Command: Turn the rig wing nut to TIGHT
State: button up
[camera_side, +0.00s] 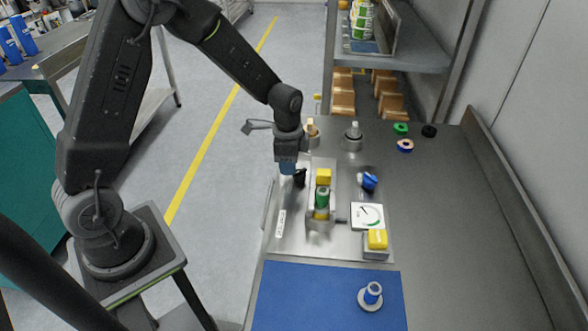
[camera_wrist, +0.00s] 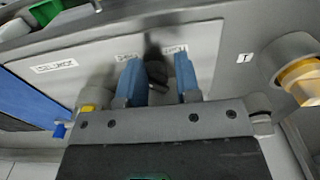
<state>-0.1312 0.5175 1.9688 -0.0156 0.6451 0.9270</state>
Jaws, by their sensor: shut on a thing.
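The rig wing nut (camera_side: 300,178) is a small black part on the left side of the metal rig plate (camera_side: 292,240). My gripper (camera_side: 287,167) has blue fingers and reaches down at the nut from the left. In the wrist view my gripper (camera_wrist: 158,64) has a finger on each side of the dark wing nut (camera_wrist: 157,73) and is shut on it. Two small printed labels stand on the plate beyond the fingers, one near each finger. Their words are too small and upside down to read surely, and the nut's exact angle is partly hidden.
Right of the nut stand a holder with a green and yellow cylinder (camera_side: 322,203), a blue knob (camera_side: 369,181), a white dial (camera_side: 367,216) and a yellow-topped block (camera_side: 377,240). A blue mat (camera_side: 290,298) lies in front. The bench's right side is clear.

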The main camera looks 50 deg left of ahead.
jog(key=shift+s+a+r, duration=0.1)
jog(key=shift+a+r, duration=0.1)
jog(key=shift+r, duration=1.05)
jog(key=shift+a+r, duration=0.2)
jog(key=shift+r, duration=1.05)
grip_shut()
